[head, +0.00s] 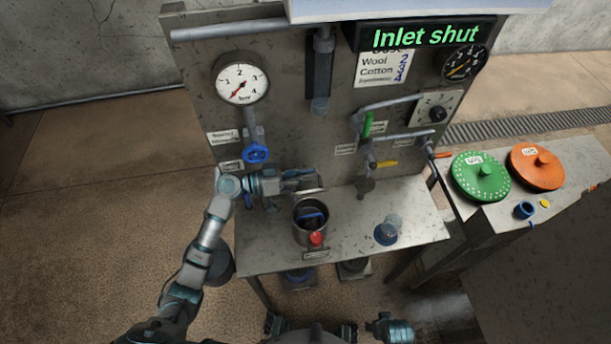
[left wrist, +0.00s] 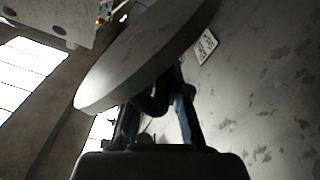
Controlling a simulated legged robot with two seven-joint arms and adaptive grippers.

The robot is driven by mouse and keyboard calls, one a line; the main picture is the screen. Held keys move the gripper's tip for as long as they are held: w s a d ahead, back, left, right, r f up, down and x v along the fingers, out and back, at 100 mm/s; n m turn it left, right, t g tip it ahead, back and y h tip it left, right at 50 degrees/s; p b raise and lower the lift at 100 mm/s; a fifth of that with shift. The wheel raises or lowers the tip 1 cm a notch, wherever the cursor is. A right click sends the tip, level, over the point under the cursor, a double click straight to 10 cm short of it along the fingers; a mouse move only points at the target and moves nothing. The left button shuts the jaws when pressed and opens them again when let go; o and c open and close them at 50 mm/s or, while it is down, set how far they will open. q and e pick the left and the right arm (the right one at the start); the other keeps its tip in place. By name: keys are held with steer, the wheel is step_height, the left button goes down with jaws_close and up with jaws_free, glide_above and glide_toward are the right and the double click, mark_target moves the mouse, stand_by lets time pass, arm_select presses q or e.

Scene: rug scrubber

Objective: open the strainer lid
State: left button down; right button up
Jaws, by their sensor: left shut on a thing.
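The strainer (head: 309,232) is a grey metal pot on the steel bench, with a red knob (head: 317,238) on its front. Its top is uncovered, and something dark and blue shows inside. The round grey strainer lid (head: 312,191) shows nearly edge-on, just behind the pot's rim. In the left wrist view the lid (left wrist: 140,62) is a large tilted disc in front of my fingers. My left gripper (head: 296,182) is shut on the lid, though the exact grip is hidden.
A blue valve wheel (head: 256,153) sits close to my left gripper, under the pressure gauge (head: 241,84). A clear blue-based cup (head: 386,232) stands right of the pot. Green (head: 480,176) and orange (head: 537,166) discs lie on the side table. A sign (head: 425,36) reads "Inlet shut".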

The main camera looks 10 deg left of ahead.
arm_select(q)
steer(key=c, duration=1.3)
jaws_free()
steer(key=shift+d+f, duration=0.1)
steer(key=shift+f, duration=0.15)
steer(key=shift+o, duration=0.5)
steer(key=shift+w+f, duration=0.1)
steer(key=shift+w, duration=0.15)
